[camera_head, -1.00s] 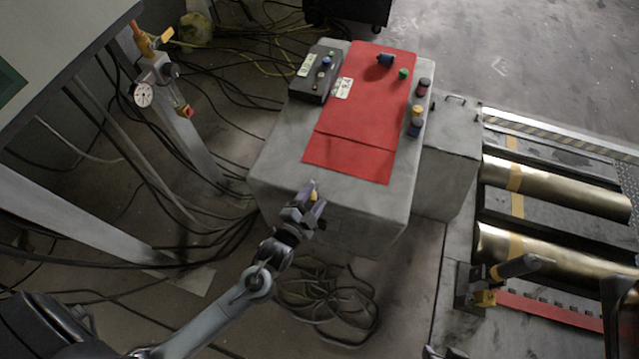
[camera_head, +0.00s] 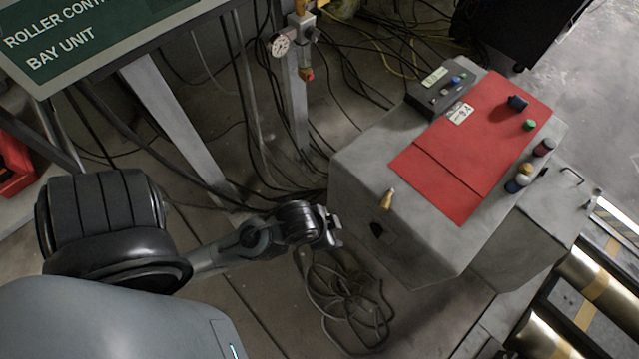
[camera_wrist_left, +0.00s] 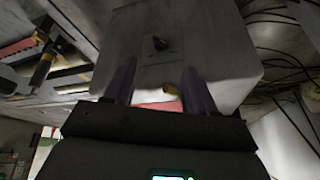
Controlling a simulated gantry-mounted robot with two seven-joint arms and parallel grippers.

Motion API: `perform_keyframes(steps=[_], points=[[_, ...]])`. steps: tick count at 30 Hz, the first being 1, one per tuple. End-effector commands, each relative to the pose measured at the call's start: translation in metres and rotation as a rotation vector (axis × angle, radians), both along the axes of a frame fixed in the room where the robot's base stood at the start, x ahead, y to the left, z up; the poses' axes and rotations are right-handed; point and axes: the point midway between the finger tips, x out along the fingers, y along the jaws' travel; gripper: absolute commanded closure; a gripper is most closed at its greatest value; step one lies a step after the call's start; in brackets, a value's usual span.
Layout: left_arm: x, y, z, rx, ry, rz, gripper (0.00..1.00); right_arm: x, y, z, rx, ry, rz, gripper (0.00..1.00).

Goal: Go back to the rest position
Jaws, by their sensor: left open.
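My left gripper (camera_head: 332,230) is open and empty, just left of the grey cabinet (camera_head: 350,165) in the head view. Its arm reaches in from the lower left. In the left wrist view its two fingers (camera_wrist_left: 159,82) stand apart, with the cabinet (camera_wrist_left: 195,50) beyond them. A small brass-yellow knob or peg (camera_head: 387,199) sits at the cabinet's near edge, clear of the gripper. The wrist view also shows a yellow piece (camera_wrist_left: 170,90) between the fingers, further off. My right gripper is not in view.
The cabinet has a red top panel (camera_head: 475,150), several coloured knobs and a black switch box (camera_head: 440,93). Coiled cable (camera_head: 345,300) lies on the floor below the gripper. A gauge post (camera_head: 294,90) and a green sign (camera_head: 100,35) stand behind. Brass rollers (camera_head: 600,285) are at right.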

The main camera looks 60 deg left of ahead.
Motion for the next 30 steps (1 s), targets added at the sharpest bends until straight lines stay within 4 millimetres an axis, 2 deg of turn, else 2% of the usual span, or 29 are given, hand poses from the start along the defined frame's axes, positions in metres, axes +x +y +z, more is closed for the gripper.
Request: perform_keyframes(steps=[3,6,20,26,30], points=[[-0.02,0.005,0.008,-0.002,0.079,0.046,0.44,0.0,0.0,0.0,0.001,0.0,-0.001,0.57],[-0.028,0.006,0.011,-0.001,0.11,0.066,0.44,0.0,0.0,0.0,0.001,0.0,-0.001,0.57],[-0.03,0.007,0.017,-0.001,0.119,0.071,0.44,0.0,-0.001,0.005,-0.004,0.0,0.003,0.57],[-0.03,0.007,0.046,-0.001,0.119,0.071,0.44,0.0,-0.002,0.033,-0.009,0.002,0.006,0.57],[-0.03,0.007,0.082,-0.001,0.119,0.071,0.44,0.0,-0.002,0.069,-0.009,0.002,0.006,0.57]])
